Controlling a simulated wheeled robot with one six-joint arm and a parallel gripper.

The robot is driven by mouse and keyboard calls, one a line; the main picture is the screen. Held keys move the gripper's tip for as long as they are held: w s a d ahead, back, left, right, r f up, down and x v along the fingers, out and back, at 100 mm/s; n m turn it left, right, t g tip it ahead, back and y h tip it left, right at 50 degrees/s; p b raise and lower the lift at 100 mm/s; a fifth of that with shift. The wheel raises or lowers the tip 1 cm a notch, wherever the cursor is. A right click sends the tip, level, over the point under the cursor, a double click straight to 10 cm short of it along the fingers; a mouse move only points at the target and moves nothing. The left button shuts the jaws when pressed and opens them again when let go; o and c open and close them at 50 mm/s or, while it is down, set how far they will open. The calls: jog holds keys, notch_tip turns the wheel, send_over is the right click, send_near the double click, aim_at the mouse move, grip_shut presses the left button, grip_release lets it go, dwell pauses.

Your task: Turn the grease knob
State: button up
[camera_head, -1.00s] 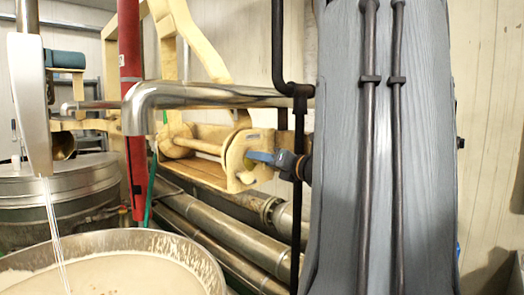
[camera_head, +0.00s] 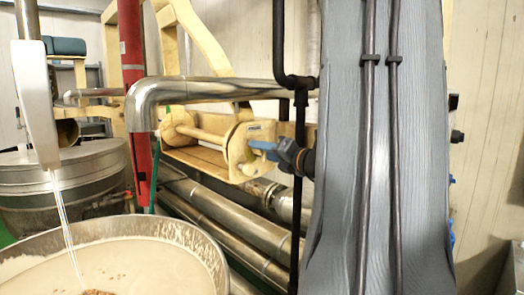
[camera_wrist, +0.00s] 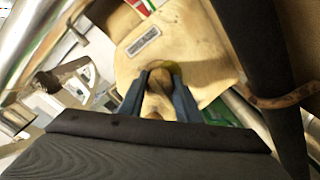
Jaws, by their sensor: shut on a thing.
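The grease knob (camera_wrist: 160,84) is a small brownish rounded piece on a cream-yellow plate (camera_wrist: 185,58) in the wrist view. My gripper (camera_wrist: 163,88) has its two blue fingers closed around the knob's sides. A yellow edge shows just behind the knob. In the head view, my gripper (camera_head: 261,148) reaches in from the right to the end plate of the yellow frame (camera_head: 242,158). The fingers hide the knob there.
A shiny bent pipe (camera_head: 215,90) passes above the yellow frame. A dark upright pipe (camera_head: 298,200) stands close to my gripper. Steel pipes (camera_head: 228,222) run below. An open kettle (camera_head: 207,250) of pale mix stands at lower left, beside a red post (camera_head: 130,60).

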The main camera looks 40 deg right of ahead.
jog(key=shift+a+f, duration=0.15)
jog(key=shift+f, duration=0.05)
jog(key=o, duration=1)
jog(key=shift+r, duration=0.1)
jog(key=shift+s, duration=0.35)
jog(key=s+b, duration=0.2)
jog(key=s, duration=0.5)
jog(key=shift+d, duration=0.3)
